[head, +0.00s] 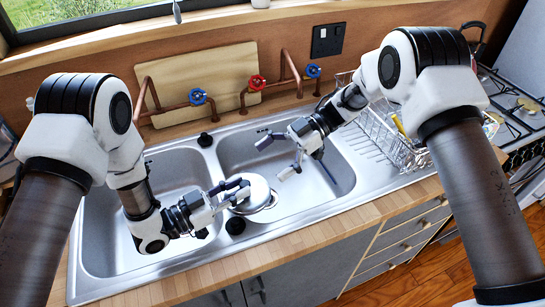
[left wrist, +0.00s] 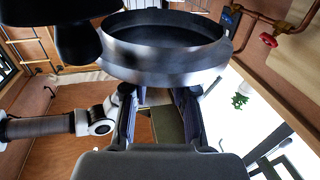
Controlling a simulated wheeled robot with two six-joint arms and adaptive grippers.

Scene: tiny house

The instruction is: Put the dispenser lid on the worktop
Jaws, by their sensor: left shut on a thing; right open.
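A round, shiny metal lid (head: 260,190) shows over the front of the sink, near the divider between the basins. My left gripper (head: 240,190) is shut on its left side. In the left wrist view the lid (left wrist: 165,62) appears as a wide metal ring with a dark inside, at the fingertips of my left gripper (left wrist: 157,92). I cannot tell how high above the sink it is. My right gripper (head: 273,158) is open and empty over the right basin, behind the lid. The wooden worktop (head: 300,233) runs along the sink's front edge.
The steel sink (head: 92,235) has two basins. Copper pipes with blue (head: 198,96) and red (head: 257,82) tap handles stand behind it. A wire dish rack (head: 385,140) stands at the right, with a hob (head: 515,100) beyond. The front worktop strip is narrow and clear.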

